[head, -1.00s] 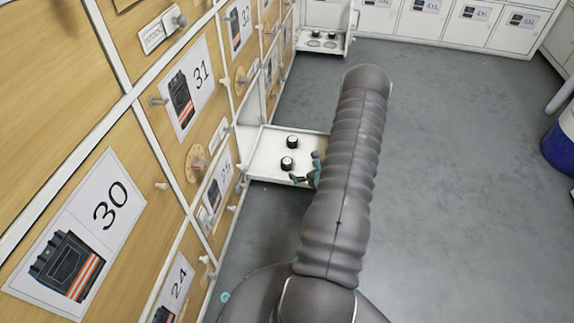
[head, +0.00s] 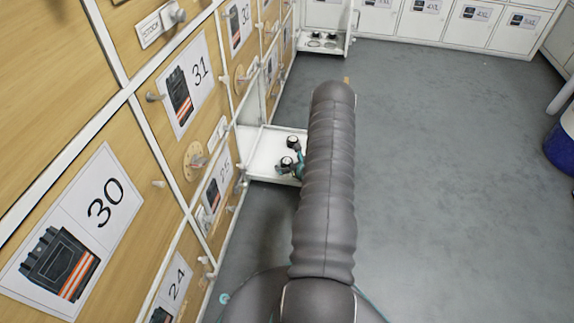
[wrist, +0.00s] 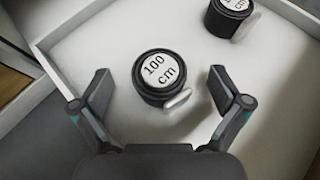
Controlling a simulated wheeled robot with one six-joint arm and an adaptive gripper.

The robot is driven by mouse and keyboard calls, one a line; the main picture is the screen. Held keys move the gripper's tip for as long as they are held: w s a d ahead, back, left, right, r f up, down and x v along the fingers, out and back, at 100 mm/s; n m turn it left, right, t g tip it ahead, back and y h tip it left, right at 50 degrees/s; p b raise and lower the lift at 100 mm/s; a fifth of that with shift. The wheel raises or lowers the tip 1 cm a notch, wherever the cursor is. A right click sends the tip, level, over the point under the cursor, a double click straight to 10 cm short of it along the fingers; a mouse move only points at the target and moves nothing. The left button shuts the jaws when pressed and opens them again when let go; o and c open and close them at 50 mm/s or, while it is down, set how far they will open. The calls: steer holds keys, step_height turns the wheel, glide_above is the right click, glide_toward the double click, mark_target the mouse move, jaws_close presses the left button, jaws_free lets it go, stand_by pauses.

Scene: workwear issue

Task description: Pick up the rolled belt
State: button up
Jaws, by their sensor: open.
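A rolled belt (wrist: 160,78) is a black coil with a white top marked "100 cm" and a pale metal buckle at its lower right. It lies in a white open tray (wrist: 110,33). My gripper (wrist: 158,88) is open, with one finger on each side of this belt and gaps between. A second rolled belt (wrist: 231,15) lies at the upper right of the wrist view, partly cut off. In the head view the tray (head: 264,155) sticks out from the cabinet, with my gripper (head: 291,166) over the belts, partly hidden by my arm.
Wooden cabinet doors (head: 60,100) with numbered picture labels line the left side, with knobs sticking out. Another open white tray (head: 322,47) stands farther back. White lockers (head: 440,22) run along the back. The grey floor on the right (head: 450,180) is clear, apart from a blue bin (head: 560,145).

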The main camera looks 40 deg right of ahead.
steer(key=c, duration=1.3)
steer(key=shift+r, duration=0.1)
